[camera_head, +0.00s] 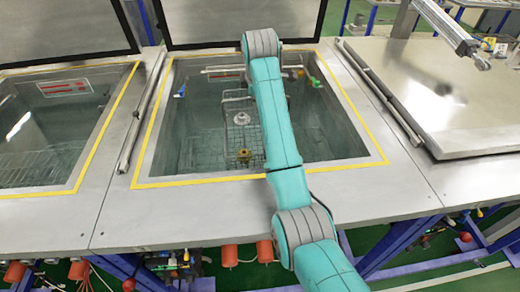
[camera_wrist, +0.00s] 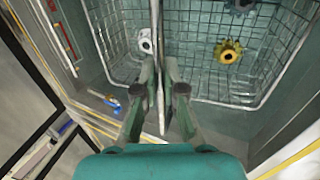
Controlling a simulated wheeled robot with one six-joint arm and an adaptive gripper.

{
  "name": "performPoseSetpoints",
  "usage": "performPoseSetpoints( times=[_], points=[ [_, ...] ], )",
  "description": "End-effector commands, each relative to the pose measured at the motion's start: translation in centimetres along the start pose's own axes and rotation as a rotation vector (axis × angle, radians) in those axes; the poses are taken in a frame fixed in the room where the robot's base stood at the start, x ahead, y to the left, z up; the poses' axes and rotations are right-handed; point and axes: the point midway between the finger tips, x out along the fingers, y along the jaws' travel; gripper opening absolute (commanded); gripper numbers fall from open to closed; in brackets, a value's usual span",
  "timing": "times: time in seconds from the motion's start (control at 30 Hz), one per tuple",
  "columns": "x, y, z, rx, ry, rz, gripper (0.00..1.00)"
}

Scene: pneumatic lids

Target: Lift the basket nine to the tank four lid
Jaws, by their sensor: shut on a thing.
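A wire basket (camera_head: 228,143) is inside the open middle tank (camera_head: 160,160), partly hidden by my arm. It holds a yellow gear-like part (camera_head: 244,154) and a grey part (camera_head: 242,118). In the wrist view the basket's mesh (camera_wrist: 285,60) spreads to both sides of a thin upright metal strip, apparently its handle (camera_wrist: 157,45). My gripper (camera_wrist: 162,88) is shut on this strip, one finger on each side. In the head view my gripper is hidden by my arm. The flat lid (camera_head: 450,90) on the right is closed. No numbers are readable on basket or lids.
Another open tank (camera_head: 85,128) with a wire rack stands at the left. Raised dark-framed lids (camera_head: 240,22) stand behind both open tanks. A pneumatic cylinder (camera_head: 445,25) reaches over the closed lid. Blue and green fittings (camera_head: 310,75) line the middle tank's back wall.

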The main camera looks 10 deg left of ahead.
Motion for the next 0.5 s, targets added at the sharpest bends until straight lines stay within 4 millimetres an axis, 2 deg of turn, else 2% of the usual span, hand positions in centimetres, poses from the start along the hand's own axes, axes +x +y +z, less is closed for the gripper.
performPoseSetpoints(
  times=[0.5],
  points=[
    [-3.6,1.9,0.0,0.0,0.001,0.009,0.0]
  ],
)
